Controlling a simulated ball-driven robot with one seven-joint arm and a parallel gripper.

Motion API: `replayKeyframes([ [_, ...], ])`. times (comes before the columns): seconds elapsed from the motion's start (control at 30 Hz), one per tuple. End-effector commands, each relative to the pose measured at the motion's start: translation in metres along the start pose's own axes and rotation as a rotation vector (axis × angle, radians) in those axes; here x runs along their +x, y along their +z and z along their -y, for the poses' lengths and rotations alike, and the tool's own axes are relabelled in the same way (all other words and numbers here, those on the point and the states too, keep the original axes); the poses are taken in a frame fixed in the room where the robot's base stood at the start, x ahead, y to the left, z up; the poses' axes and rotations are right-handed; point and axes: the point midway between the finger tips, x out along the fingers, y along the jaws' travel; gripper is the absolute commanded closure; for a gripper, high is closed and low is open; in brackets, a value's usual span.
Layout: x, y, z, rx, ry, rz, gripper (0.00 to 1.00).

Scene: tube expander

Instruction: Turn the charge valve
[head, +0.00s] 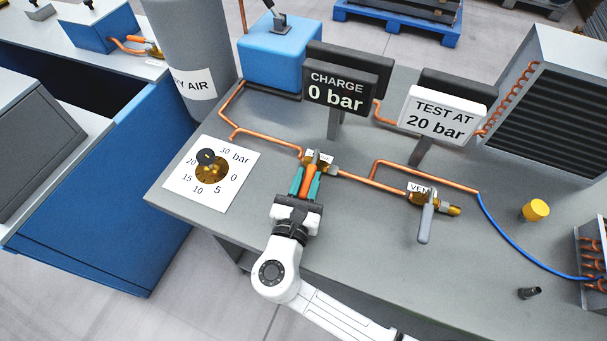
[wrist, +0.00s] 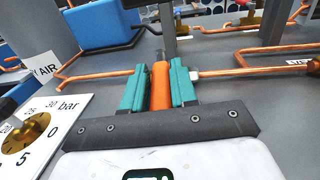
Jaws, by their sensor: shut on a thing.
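The charge valve's orange handle (head: 306,185) stands on the copper line under the CHARGE sign, its small label mostly covered by my fingers. My gripper (head: 306,178) is shut on this handle, one teal finger on each side. In the wrist view the orange handle (wrist: 160,88) lies between the teal fingers of my gripper (wrist: 158,85), pointing away from the camera along the line of the fingers. The valve body is mostly hidden. The CHARGE display (head: 339,91) reads 0 bar. The sign beside it (head: 438,116) reads TEST AT 20 bar.
To the right sits the vent valve (head: 425,220) with a grey lever. A white dial plate (head: 237,160) with a brass disc and dark knob lies left. A yellow cap (head: 536,210), a blue hose (head: 508,240) and a small dark fitting (head: 528,293) are at right. The front bench is mostly clear.

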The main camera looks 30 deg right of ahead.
Motion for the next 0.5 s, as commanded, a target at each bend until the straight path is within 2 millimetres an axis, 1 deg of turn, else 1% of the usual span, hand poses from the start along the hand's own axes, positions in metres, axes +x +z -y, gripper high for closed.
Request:
replayKeyframes([
  [0.33,-0.0002,0.0,0.0013,0.003,0.017,-0.002,1.0],
  [0.37,-0.0002,0.0,0.0013,0.003,0.017,-0.002,0.71],
  [0.5,-0.0002,0.0,0.0013,0.003,0.017,-0.002,0.57],
])
